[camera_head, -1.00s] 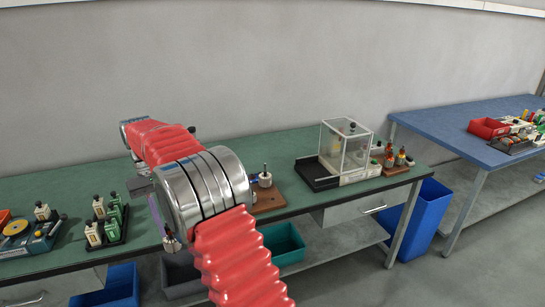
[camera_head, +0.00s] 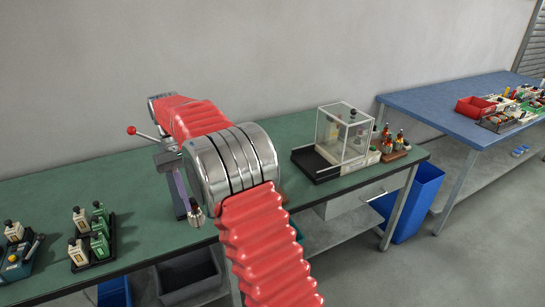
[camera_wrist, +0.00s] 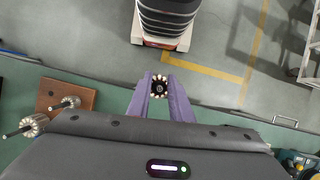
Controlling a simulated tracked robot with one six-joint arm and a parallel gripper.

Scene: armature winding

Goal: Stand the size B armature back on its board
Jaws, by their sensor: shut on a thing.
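My gripper (camera_wrist: 160,105), with its purple fingers, is shut on an armature (camera_wrist: 159,86), seen end-on as a ring of pale segments around a dark centre. In the head view my gripper (camera_head: 187,205) hangs at the bench's front edge and the armature (camera_head: 196,213) shows at its tips. In the wrist view a brown wooden board (camera_wrist: 46,92) lies to the left, with an armature (camera_wrist: 68,103) on it. Another armature (camera_wrist: 32,125) is beside it. In the head view my arm hides that area. Size marks cannot be read.
A clear case (camera_head: 345,135) stands on the bench's right, beside another brown board (camera_head: 398,154) with several small parts. A red-knobbed lever (camera_head: 132,130) is behind my gripper. Bottles (camera_head: 90,240) in a black rack stand left. Green bench top (camera_head: 150,205) between is clear.

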